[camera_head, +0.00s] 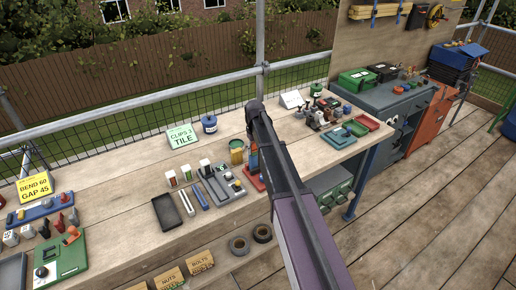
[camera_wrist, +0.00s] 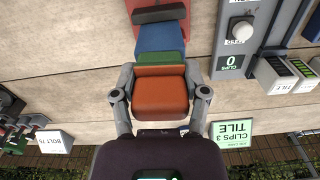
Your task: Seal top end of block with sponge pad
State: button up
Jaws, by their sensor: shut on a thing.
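My gripper (camera_wrist: 160,97) is shut on an orange block-like piece, which I take to be the sponge pad (camera_wrist: 160,88), with one grey finger on each side of it. Just beyond the pad are a green band (camera_wrist: 160,61) and a blue block-like piece (camera_wrist: 160,38). Past these is a red base (camera_wrist: 178,8) with a dark bar (camera_wrist: 160,14) on it. I cannot tell whether the pad touches the green or blue part. In the head view the blue piece (camera_head: 254,161) and red base (camera_head: 254,180) show beside my arm, which hides the gripper.
A grey tray with a dial (camera_wrist: 242,30) and a "0 clips" label lies close by. A black tray (camera_head: 166,212) lies left. Bare planks show between items.

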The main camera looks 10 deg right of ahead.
jog(key=shift+a, duration=0.1)
dwell(0.3)
jog(key=shift+s+a+f, duration=0.1)
jog(key=shift+s+a, duration=0.15)
jog(key=shift+a, duration=0.5)
jog(key=shift+s+a, duration=0.25)
jog(key=shift+a, duration=0.45)
jog(key=shift+s, duration=0.1)
jog(key=shift+d, duration=0.1)
jog(key=shift+w+d, duration=0.3)
jog(key=shift+d, duration=0.45)
jog(key=shift+w+d, duration=0.3)
jog(key=shift+d, duration=0.4)
jog(key=shift+d, duration=0.15)
jog(key=shift+w+d, duration=0.25)
jog(key=shift+d, duration=0.45)
jog(key=shift+w+d, duration=0.2)
jog(key=shift+d, duration=0.5)
